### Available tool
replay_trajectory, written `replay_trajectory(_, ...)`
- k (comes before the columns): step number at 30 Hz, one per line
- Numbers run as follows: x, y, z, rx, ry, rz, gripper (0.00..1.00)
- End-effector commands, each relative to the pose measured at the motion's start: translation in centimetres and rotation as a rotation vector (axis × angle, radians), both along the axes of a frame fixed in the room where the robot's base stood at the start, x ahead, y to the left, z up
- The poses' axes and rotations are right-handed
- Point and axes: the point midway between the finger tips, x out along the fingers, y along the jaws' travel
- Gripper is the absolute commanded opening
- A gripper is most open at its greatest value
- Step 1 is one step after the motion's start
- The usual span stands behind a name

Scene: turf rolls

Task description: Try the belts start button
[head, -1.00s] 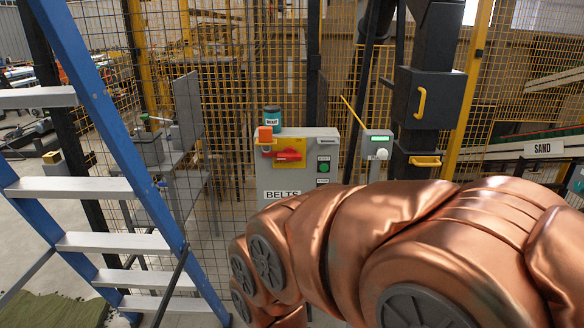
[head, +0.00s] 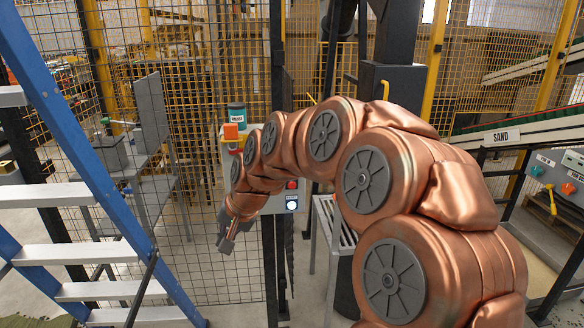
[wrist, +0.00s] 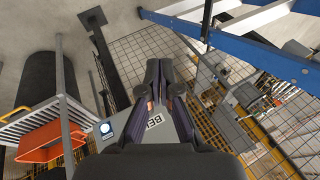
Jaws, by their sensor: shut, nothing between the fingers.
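The grey BELTS box (head: 270,203) is mostly hidden behind my copper arm in the head view. A red button (head: 292,185) and a white-and-blue lit button (head: 292,205) show at its lower right. The green button seen earlier is hidden. My gripper (head: 227,242) is shut and empty, pointing down in front of the fence, at the box's lower left in the picture. In the wrist view my gripper (wrist: 165,84) has its fingers together. Behind it are part of the BELTS label (wrist: 155,121) and the white-and-blue button (wrist: 105,128).
An orange padlock-like block (head: 230,132) and a teal jar (head: 236,112) are at the box's top. A blue ladder (head: 95,165) stands at left, also in the wrist view (wrist: 250,47). Mesh fence (head: 215,270) stands behind. A SAND conveyor (head: 515,131) is at right.

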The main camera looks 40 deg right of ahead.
Motion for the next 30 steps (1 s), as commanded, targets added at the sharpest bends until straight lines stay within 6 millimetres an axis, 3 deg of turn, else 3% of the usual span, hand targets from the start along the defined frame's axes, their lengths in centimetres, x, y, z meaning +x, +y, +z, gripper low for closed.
replay_trajectory(1, 1.5, -2.7, 0.0, 0.024, -0.036, -0.080, 0.00)
replay_trajectory(3, 3.3, -6.3, 0.5, 0.054, -0.089, -0.185, 0.00)
replay_trajectory(6, 4.9, -11.6, 0.9, 0.092, -0.158, -0.332, 0.00)
replay_trajectory(12, 5.9, -21.4, 1.3, 0.146, -0.273, -0.579, 0.00)
replay_trajectory(15, 5.7, -25.0, 1.5, 0.157, -0.316, -0.663, 0.00)
replay_trajectory(21, 5.2, -28.1, 1.6, 0.171, -0.353, -0.740, 0.00)
replay_trajectory(30, 5.2, -28.3, 1.6, 0.172, -0.355, -0.746, 0.00)
